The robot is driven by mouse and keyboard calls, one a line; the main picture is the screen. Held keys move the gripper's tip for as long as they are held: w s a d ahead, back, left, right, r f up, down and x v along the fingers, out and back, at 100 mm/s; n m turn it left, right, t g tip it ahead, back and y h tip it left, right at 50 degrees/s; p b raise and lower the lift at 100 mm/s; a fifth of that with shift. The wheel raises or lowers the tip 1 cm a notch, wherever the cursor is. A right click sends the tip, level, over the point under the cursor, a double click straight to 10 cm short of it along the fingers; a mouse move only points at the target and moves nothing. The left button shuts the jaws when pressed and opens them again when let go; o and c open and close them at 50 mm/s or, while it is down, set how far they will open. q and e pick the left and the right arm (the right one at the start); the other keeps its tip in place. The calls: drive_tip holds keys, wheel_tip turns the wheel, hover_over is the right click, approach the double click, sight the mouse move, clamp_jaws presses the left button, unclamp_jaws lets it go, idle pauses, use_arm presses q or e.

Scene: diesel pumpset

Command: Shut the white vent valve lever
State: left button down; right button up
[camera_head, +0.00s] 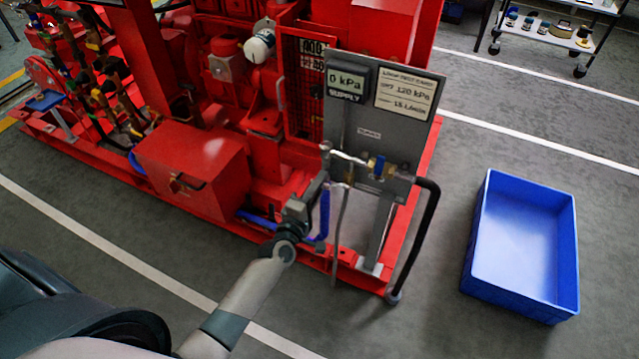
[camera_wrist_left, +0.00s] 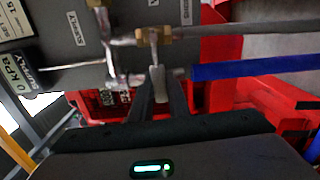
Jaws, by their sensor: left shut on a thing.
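The white vent valve lever (camera_wrist_left: 157,79) shows in the left wrist view between the fingers of my left gripper (camera_wrist_left: 159,84). My left gripper is shut on this lever. The lever meets a brass valve body (camera_wrist_left: 151,37) on the pipework in front of the grey panel. In the head view my left gripper (camera_head: 321,183) is at the lower left of the panel (camera_head: 362,122); the lever is too small and covered there to make out clearly. My right gripper is not in view.
A blue-handled brass valve (camera_head: 379,166) sits right of my gripper, with a black hose (camera_head: 425,240) beyond it. A blue hose (camera_head: 324,212) hangs close to the gripper. The red pumpset (camera_head: 200,165) fills the left. A blue crate (camera_head: 480,235) stands on the floor at right.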

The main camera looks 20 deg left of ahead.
use_arm(q)
drive_tip(key=c, duration=1.7)
unclamp_jaws()
drive_tip(key=shift+s, duration=0.1)
drive_tip(key=s, duration=1.1)
drive_tip(key=s+b, duration=0.1)
drive_tip(key=s, duration=0.5)
drive_tip(key=shift+s+a, duration=0.15)
drive_tip(key=shift+a, duration=0.15)
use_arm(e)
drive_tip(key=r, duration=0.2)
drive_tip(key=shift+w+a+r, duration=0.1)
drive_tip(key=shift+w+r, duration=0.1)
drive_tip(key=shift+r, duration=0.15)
use_arm(q)
drive_tip(key=shift+f, duration=0.15)
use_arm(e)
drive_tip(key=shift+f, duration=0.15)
